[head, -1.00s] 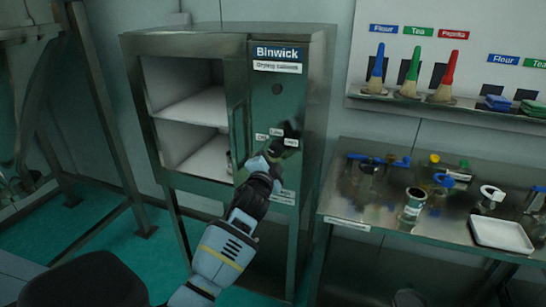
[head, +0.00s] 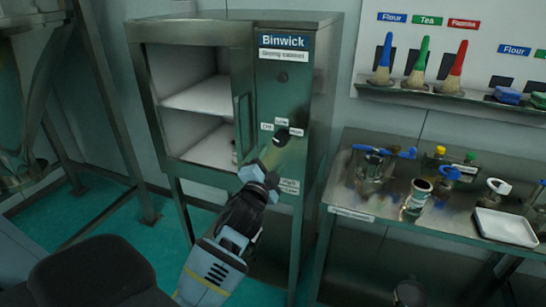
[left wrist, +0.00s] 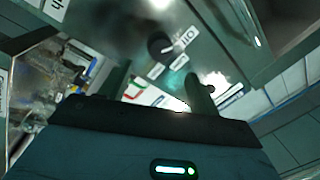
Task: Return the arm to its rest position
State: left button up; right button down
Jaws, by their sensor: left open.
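My left arm comes up from the bottom of the head view, with its left gripper (head: 262,172) in front of the drying cabinet (head: 320,110). The gripper is open with nothing seen between its fingers, and is below and left of the cabinet's black knob (head: 282,136), apart from it in the picture. The fingers (left wrist: 160,92) also show in the left wrist view, with the knob (left wrist: 160,44) beyond them. Small labels surround the knob; their words are hard to read. My right gripper is not in view.
The cabinet's shelf compartment (head: 195,98) is visible at left, beside a vertical handle (head: 242,125). A steel table (head: 385,208) at right holds jars, clamps and a white tray (head: 505,227). Colored brushes (head: 420,62) stand on a wall rack. Metal frame legs (head: 110,110) stand at left.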

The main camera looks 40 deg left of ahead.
pick_arm(q)
jog(key=shift+s, duration=0.1)
dwell(0.5)
jog(key=s+d+f+n+g+h, duration=0.1)
jog(key=s+d+f+g+h, duration=0.3)
jog(key=s+f, duration=0.6)
jog(key=s+d+f+n+g+h, duration=0.1)
jog(key=s+d+f, duration=0.45)
jog(key=f, duration=0.85)
jog(key=s+d+f+n+g+h, duration=0.1)
jog(key=s+d+f, duration=0.1)
jog(key=s, duration=0.6)
jog(key=s+d+f+n+g+h, duration=0.1)
jog(key=s+d+f+n+g, duration=0.1)
jog(key=s+f, duration=0.3)
jog(key=s+d+f+n+g+h, duration=0.1)
jog(key=s+d+f, duration=0.2)
jog(key=s, duration=0.7)
jog(key=shift+s+d+f+n+g+p, duration=0.2)
jog(key=shift+s+d+n+g+p, duration=0.1)
jog(key=shift+d+n, duration=0.15)
